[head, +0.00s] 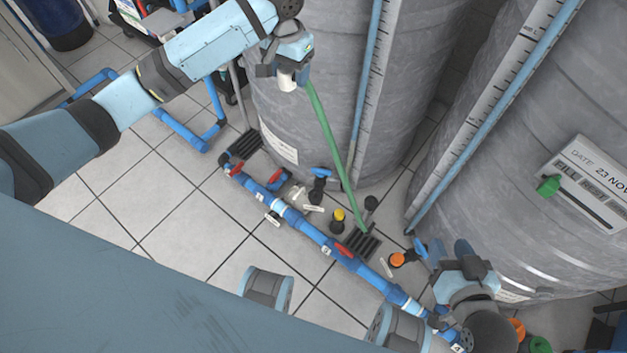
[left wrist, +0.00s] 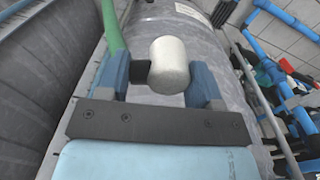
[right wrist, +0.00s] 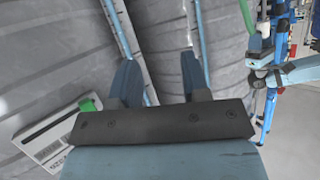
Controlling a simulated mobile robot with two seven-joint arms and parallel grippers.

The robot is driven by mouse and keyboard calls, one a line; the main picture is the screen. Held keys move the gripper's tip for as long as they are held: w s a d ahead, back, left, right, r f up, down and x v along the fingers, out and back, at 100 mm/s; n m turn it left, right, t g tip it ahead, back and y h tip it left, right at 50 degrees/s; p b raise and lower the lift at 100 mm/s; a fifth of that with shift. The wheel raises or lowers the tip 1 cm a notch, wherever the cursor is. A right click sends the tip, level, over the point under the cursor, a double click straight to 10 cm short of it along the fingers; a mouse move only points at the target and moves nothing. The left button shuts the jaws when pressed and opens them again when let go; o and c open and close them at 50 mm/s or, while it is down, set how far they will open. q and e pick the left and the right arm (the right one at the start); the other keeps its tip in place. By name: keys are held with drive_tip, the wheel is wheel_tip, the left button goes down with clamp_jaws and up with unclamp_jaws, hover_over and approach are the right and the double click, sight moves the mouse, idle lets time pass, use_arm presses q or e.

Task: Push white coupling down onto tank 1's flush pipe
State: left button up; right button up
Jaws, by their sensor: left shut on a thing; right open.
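The white coupling (head: 287,81) is a short white cylinder held high beside the left grey tank (head: 312,130). My left gripper (head: 288,62) is shut on it. In the left wrist view the coupling (left wrist: 170,66) sits between the fingers, with a dark block on its left side. A green pipe (head: 328,133) runs from just beside the gripper down to the floor in front of the tank. I cannot tell whether it touches the coupling, nor which pipe is tank 1's flush pipe. My right gripper (head: 461,262) is open and empty near the right tank; its fingers show apart in the right wrist view (right wrist: 160,80).
A blue pipe manifold (head: 314,232) with red valve handles lies along the floor before the tanks. Small fittings, a yellow-capped part (head: 339,216) and an orange-capped part (head: 397,260) stand behind it.

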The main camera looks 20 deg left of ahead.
use_arm(q)
drive_tip(key=s+d+f+m+b, duration=0.1)
drive_tip(key=d+f+m+b, duration=0.1)
drive_tip(key=f+m, duration=0.5)
drive_tip(key=s+d+f+m+b, duration=0.1)
drive_tip(key=f+m+b, duration=0.3)
drive_tip(key=f, duration=1.5)
drive_tip(key=d+f+m+b, duration=0.3)
drive_tip(key=f+m, duration=0.7)
drive_tip(key=f, duration=0.3)
drive_tip(key=shift+s+d+m, duration=0.2)
drive_tip(key=shift+s+m, duration=0.2)
use_arm(e)
drive_tip(key=w+a+r+t+y, duration=0.2)
drive_tip(key=a+r+t+y, duration=0.1)
drive_tip(key=a+r+y, duration=0.1)
drive_tip(key=shift+a+r+n, duration=0.4)
drive_tip(key=shift+a+r, duration=0.1)
drive_tip(key=shift+r, duration=0.45)
drive_tip(key=shift+f, duration=0.1)
